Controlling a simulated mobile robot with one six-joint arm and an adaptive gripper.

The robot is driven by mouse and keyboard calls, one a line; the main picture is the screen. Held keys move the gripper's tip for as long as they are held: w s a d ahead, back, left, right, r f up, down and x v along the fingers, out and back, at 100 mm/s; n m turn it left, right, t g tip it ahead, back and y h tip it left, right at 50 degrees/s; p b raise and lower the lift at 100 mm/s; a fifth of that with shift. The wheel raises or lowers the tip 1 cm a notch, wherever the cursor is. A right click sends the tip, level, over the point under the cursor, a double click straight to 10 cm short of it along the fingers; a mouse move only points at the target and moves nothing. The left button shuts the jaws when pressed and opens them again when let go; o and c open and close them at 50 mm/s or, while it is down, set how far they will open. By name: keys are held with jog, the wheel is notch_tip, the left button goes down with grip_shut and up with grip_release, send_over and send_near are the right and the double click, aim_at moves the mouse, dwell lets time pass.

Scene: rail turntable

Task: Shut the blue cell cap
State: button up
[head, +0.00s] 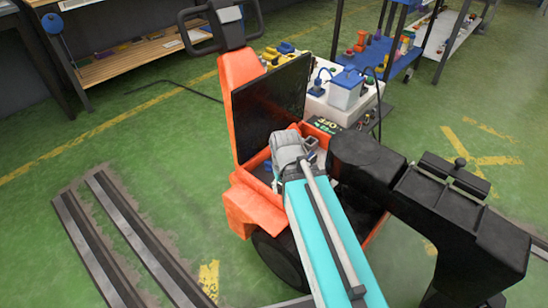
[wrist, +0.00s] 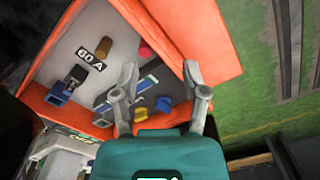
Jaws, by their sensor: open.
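In the wrist view, a small blue piece (wrist: 163,103), which looks like the blue cell cap, sits on the grey panel inside an orange housing. I cannot tell whether it stands open or shut. My gripper (wrist: 159,72) is open, with its two grey fingers spread over the panel and the blue piece between them in the picture. Nothing is held. In the head view my gripper (head: 300,150) reaches into the orange cart (head: 248,205), and my arm hides much of the panel.
In the wrist view, brown (wrist: 103,47), red (wrist: 145,51) and yellow (wrist: 141,113) pieces and a black-and-blue connector (wrist: 67,84) sit nearby. The orange wall (wrist: 208,55) rises beside my fingers. In the head view, a raised black lid (head: 270,105) stands behind my gripper.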

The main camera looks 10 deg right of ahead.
jog(key=shift+w+a, duration=0.1)
jog(key=o, duration=0.3)
jog(key=shift+w, duration=0.15)
jog(key=shift+o, duration=0.3)
jog(key=shift+w, duration=0.25)
jog(key=m, duration=0.9)
send_over(270, 163)
jog(key=shift+a+r+p, duration=0.1)
jog(key=shift+r+p, duration=0.25)
jog(key=shift+r, duration=0.05)
jog(key=shift+f, duration=0.2)
notch_tip(270, 163, down, 12)
jog(key=b, duration=1.2)
jog(key=shift+r, duration=0.2)
